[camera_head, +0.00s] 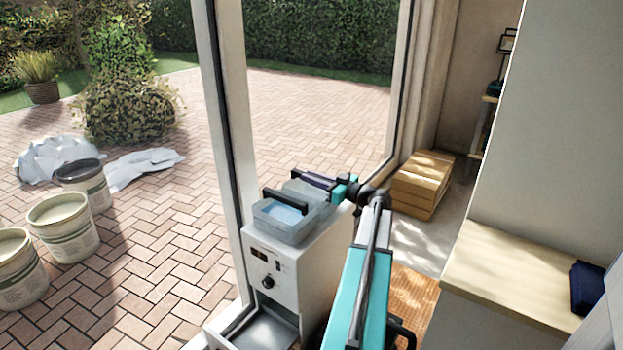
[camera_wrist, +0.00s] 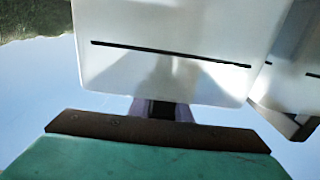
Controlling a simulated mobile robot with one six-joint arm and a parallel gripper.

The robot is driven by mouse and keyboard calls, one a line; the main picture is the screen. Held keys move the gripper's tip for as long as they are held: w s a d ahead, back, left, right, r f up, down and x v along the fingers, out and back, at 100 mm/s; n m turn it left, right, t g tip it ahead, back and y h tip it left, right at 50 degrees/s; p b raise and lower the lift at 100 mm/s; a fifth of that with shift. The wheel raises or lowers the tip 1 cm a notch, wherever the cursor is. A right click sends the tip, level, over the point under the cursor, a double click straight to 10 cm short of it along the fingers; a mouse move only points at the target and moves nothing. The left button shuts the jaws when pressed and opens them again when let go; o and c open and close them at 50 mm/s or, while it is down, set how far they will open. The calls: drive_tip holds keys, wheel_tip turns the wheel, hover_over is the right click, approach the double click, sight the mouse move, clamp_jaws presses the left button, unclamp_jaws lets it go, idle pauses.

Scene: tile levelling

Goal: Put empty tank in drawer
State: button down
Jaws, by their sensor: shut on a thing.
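A grey translucent tank (camera_head: 284,222) with a black bar handle is at the top of a white upright machine (camera_head: 292,265) in the head view; its inside looks pale blue.
A glass door frame (camera_head: 232,130) stands just left of the machine. Several buckets (camera_head: 65,222) are outside on brick paving. A wooden box (camera_head: 422,183) lies behind on the right. A wooden-topped counter (camera_head: 510,275) with a dark blue item is at the right.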

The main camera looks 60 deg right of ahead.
drive_tip(key=shift+f+b, duration=0.1)
drive_tip(key=shift+b, duration=0.2)
drive_tip(key=c, duration=1.6)
unclamp_jaws()
drive_tip(key=shift+c, duration=0.2)
drive_tip(key=shift+r+p, duration=0.2)
drive_tip(key=shift+p, duration=0.1)
drive_tip(key=s+b, duration=0.1)
drive_tip(key=s, duration=1.1)
drive_tip(key=shift+o, duration=0.4)
